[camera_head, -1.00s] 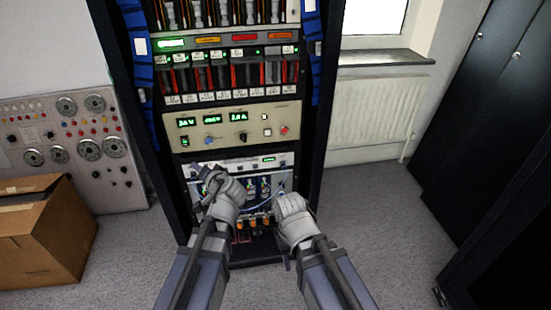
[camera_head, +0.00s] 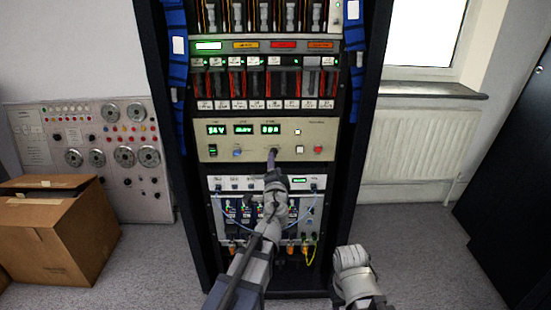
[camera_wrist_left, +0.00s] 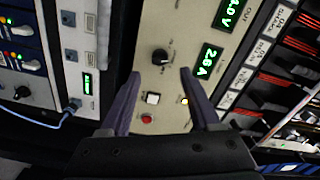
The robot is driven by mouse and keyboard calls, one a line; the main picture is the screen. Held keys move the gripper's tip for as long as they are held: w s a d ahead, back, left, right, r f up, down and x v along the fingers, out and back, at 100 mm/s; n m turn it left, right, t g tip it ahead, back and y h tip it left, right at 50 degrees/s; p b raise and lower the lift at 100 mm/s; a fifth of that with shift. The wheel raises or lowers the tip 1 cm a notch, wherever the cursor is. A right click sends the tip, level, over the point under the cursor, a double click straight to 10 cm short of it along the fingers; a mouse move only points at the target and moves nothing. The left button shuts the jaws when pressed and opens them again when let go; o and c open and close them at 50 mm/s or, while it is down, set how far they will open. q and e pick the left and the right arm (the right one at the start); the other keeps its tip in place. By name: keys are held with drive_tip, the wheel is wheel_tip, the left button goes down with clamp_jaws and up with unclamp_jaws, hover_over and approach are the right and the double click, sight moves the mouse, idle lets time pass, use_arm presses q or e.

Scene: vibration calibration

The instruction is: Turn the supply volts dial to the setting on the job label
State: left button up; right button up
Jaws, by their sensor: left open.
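The beige supply panel (camera_head: 208,141) has three green displays across its top. A blue knob (camera_head: 237,153) sits under the middle display. My left gripper (camera_head: 272,155) is at the panel under the right display, hiding what is there in the head view. The left wrist view shows a black dial (camera_wrist_left: 160,57) there, beside a display reading about 2.6 A. My left gripper (camera_wrist_left: 160,74) is open there, fingertips either side of the line to the dial; contact cannot be told. Panel lettering is unreadable, and I cannot identify a job label. My right gripper (camera_head: 350,258) is low right, jaws unclear.
A white push button (camera_wrist_left: 152,98) and red button (camera_wrist_left: 147,118) are near the dial. A unit with blue cables (camera_head: 225,183) lies below the panel, modules (camera_head: 270,83) above. A cardboard box (camera_head: 60,235) stands left.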

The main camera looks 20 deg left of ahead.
use_arm(q)
drive_tip(key=x, duration=0.6)
drive_tip(key=shift+s, duration=0.1)
clamp_jaws()
idle(0.3)
